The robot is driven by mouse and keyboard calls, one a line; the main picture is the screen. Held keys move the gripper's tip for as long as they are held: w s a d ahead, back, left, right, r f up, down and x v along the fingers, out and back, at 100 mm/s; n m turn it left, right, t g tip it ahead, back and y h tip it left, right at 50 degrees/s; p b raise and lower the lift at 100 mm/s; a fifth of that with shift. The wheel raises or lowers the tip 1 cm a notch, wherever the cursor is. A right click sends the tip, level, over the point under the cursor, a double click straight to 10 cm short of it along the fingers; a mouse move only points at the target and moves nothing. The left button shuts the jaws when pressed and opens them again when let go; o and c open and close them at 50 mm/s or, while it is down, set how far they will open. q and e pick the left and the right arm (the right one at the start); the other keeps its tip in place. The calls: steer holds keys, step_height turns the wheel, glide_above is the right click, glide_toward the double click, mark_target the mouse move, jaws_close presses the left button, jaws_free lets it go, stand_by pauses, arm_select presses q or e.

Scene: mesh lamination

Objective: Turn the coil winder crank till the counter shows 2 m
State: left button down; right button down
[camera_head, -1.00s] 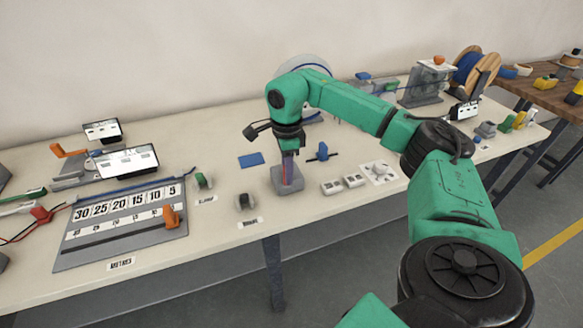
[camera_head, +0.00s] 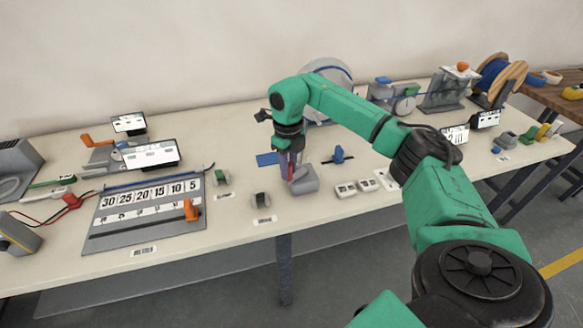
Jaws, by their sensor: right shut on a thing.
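A large pale disc with a blue line across it (camera_head: 335,72), which looks like the coil winder, stands at the back, partly hidden by my right arm. I cannot make out its crank. A grey unit with a round dial (camera_head: 405,105) stands to its right; it may be the counter, but its reading is too small to tell. My right gripper (camera_head: 290,172) points down at the front middle of the table, beside a grey block (camera_head: 305,183). It is shut on a thin reddish thing, mostly hidden by the fingers. My left gripper is out of view.
A blue cable spool (camera_head: 493,75) stands at the back right. A numbered measuring board (camera_head: 148,213) lies at the left, with screens (camera_head: 150,155) behind it. White sockets (camera_head: 346,190) and a blue tool (camera_head: 338,155) lie near the gripper.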

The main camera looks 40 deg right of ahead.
steer(key=shift+w+m, duration=0.3)
steer(key=shift+m, duration=0.1)
steer(key=c, duration=0.7)
jaws_free()
steer(key=shift+r, duration=0.15)
step_height(320, 180, up, 11)
steer(key=shift+r+b, duration=0.2)
steer(key=shift+b, duration=0.5)
steer(key=shift+r+p, duration=0.55)
steer(key=shift+r, duration=0.95)
